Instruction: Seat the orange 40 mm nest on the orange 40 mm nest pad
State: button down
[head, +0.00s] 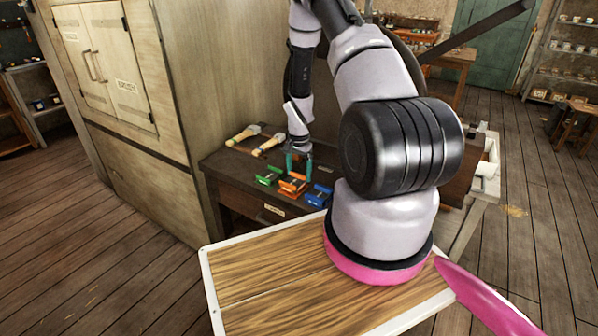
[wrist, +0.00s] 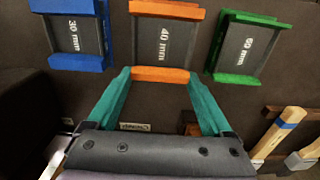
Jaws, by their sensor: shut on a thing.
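The orange 40 mm nest (head: 293,183) stands between a green and a blue one on the dark bench. In the wrist view, the orange nest (wrist: 165,40) has a dark plate marked "40 mm" with orange edges. My gripper (wrist: 160,76) has teal fingers at the two ends of its near orange edge, shut on it. In the head view, my gripper (head: 298,174) points down at the orange nest from above. I cannot make out the orange 40 mm nest pad as a separate thing, nor whether the nest rests on it.
The blue 30 mm nest (wrist: 77,36) and the green nest (wrist: 245,47) stand close on either side. Wooden-handled tools (head: 257,138) lie on the dark bench (head: 240,165). A tall cabinet (head: 150,95) stands left of it, and a wood-topped table (head: 265,285) is in front.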

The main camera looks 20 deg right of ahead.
jog(key=shift+f, duration=0.55)
grip_release()
notch_tip(320, 180, up, 11)
jog(key=shift+f, duration=0.15)
dwell(0.6)
